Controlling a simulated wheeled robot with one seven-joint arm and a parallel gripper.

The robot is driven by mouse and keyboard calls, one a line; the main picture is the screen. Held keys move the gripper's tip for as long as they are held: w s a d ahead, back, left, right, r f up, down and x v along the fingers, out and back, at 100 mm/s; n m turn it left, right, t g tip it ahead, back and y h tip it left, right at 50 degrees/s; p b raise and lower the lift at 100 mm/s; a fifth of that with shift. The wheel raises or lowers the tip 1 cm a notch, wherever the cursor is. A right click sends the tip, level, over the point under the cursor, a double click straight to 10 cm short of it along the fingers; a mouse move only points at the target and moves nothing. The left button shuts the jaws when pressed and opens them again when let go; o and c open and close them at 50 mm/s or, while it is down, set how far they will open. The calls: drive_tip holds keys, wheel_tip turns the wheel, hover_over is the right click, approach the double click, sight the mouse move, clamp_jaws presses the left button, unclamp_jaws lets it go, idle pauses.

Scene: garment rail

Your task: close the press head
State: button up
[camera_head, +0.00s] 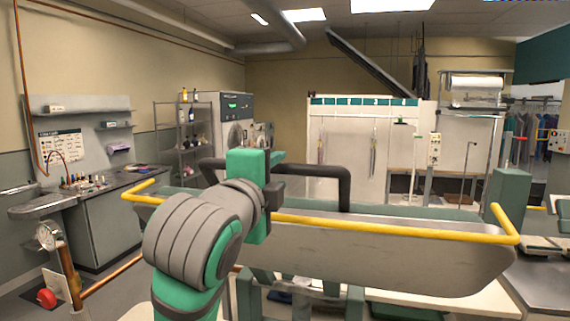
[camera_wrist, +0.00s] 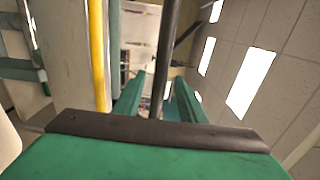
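The press head (camera_head: 390,257) is a long pale grey body with a yellow rail (camera_head: 385,226) around it, in front of me in the head view. A black bent bar handle (camera_head: 322,171) stands up from it. My green gripper (camera_head: 272,172) is at the left part of this handle. In the wrist view the black bar (camera_wrist: 169,55) runs between the two green fingers of my gripper (camera_wrist: 158,100), with a narrow gap on each side. The fingers are apart; I see no contact. The yellow rail (camera_wrist: 97,60) shows left of them. The pressing face is hidden.
A grey counter (camera_head: 105,215) with small items stands at the left, beside a copper pipe with a gauge (camera_head: 48,236). A shelf rack (camera_head: 186,140) and a white board (camera_head: 345,150) are behind. A pale table (camera_head: 450,300) lies low at the right front.

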drive_tip(key=x, duration=0.7)
drive_tip(key=shift+w, duration=0.3)
drive_tip(key=shift+f, duration=0.1)
clamp_jaws()
